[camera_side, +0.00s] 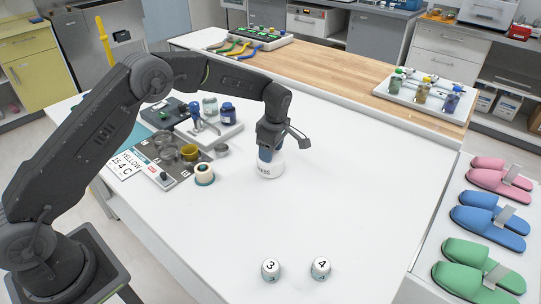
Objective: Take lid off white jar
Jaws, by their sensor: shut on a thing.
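The white jar (269,171) stands upright near the middle of the white table. Dark letters, partly readable as "ABS", show on its front. My gripper (267,156) points down at the top of the jar and is shut on its lid. The fingers cover most of the lid, so its shape and edge are hidden. I cannot tell whether the lid still touches the jar's rim.
Two small white pots marked 3 (270,270) and 4 (320,268) stand near the front. Slippers (488,222) lie right. The table right of the jar is clear.

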